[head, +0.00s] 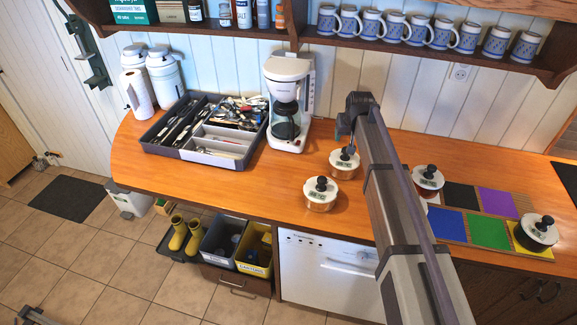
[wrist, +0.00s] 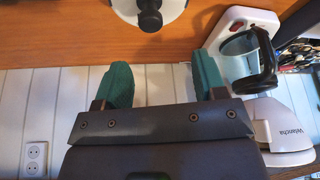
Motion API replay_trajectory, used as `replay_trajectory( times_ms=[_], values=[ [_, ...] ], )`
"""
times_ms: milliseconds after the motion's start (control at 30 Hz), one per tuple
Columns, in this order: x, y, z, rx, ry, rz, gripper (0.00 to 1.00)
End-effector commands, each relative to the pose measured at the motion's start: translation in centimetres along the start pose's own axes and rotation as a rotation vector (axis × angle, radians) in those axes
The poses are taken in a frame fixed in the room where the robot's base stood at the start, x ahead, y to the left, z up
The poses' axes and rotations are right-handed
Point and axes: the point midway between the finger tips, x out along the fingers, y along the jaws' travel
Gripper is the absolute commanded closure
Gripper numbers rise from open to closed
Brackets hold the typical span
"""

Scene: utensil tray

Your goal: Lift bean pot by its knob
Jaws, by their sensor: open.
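Several pots with white lids and black knobs stand on the wooden counter: one beneath my gripper (head: 344,170), one in front of it (head: 319,200), one right of my arm (head: 428,184), and one at far right (head: 536,237). Their labels are too small to read, so I cannot tell which is the bean pot. My gripper (head: 346,142) is just above the rear pot, close to its knob. In the wrist view my gripper (wrist: 160,78) is open, its green fingers apart and nothing between them. A black knob (wrist: 149,16) on a white lid lies beyond the fingertips.
A coffee maker (head: 289,85) stands left of the rear pot, with a grey utensil tray (head: 155,145) further left. Coloured mats (head: 489,232) lie at right. A mug shelf (head: 420,45) overhangs the back. The counter's front left is clear.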

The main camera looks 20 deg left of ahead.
Motion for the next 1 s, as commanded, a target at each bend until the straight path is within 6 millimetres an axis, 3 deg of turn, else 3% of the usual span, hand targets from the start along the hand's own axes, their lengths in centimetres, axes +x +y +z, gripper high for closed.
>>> replay_trajectory(
  times_ms=[133, 400, 567, 833, 1000],
  values=[
    [0.8, 0.1, 0.1, -0.001, 0.005, 0.001, 0.35],
    [6.0, 0.1, 0.2, -0.001, 0.004, 0.001, 0.35],
    [5.9, 0.1, 0.1, -0.001, 0.004, 0.001, 0.35],
    [10.9, 0.0, 0.5, -0.001, 0.003, 0.001, 0.35],
    [10.8, 0.0, 0.3, -0.001, 0.003, 0.001, 0.35]
  ],
)
